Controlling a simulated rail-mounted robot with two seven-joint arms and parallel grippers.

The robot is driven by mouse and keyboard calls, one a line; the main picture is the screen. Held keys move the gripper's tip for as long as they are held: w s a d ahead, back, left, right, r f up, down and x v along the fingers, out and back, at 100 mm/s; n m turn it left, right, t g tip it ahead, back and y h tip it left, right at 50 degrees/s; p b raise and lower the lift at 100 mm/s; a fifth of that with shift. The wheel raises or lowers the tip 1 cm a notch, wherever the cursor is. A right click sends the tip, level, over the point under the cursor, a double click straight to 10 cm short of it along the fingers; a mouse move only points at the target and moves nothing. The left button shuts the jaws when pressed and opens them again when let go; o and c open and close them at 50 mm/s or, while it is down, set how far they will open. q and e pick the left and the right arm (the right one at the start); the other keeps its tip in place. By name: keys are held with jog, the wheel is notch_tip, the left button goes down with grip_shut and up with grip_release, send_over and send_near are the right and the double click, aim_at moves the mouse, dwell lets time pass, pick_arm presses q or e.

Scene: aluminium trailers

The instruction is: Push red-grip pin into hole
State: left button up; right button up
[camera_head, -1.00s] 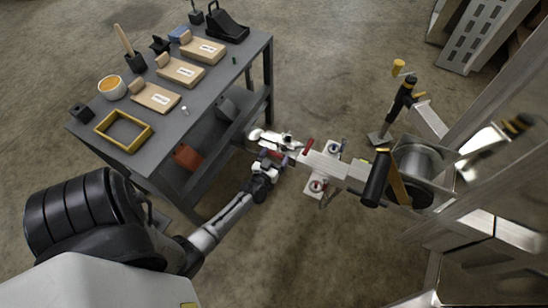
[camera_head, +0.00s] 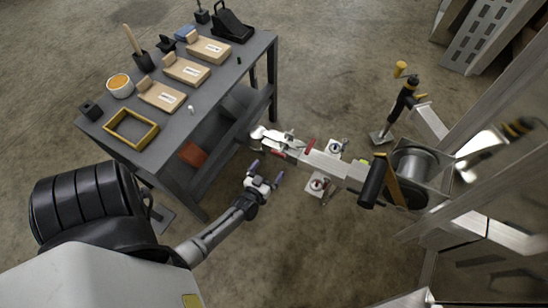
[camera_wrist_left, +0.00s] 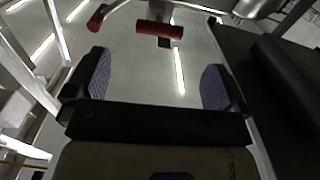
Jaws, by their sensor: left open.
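Two red grips show on the trailer coupler (camera_head: 285,146) in the head view. One red grip (camera_head: 278,154) is low on the coupler's near side, and a slanted red handle (camera_head: 310,146) is farther right. In the left wrist view, a red grip (camera_wrist_left: 160,29) and a second red end (camera_wrist_left: 97,17) sit on bent metal above the fingers. I cannot tell which is the pin's, or how deep the pin sits; its hole is hidden. My left gripper (camera_head: 266,172) is open and empty, just below the coupler and apart from it. My right gripper is not in view.
A grey workbench (camera_head: 200,110) with wooden blocks, a yellow frame (camera_head: 132,129) and a cup (camera_head: 120,86) stands left of the coupler.

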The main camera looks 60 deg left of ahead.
pick_arm(q)
jog(key=shift+p+v, duration=0.75)
jog(key=shift+v, duration=2.2)
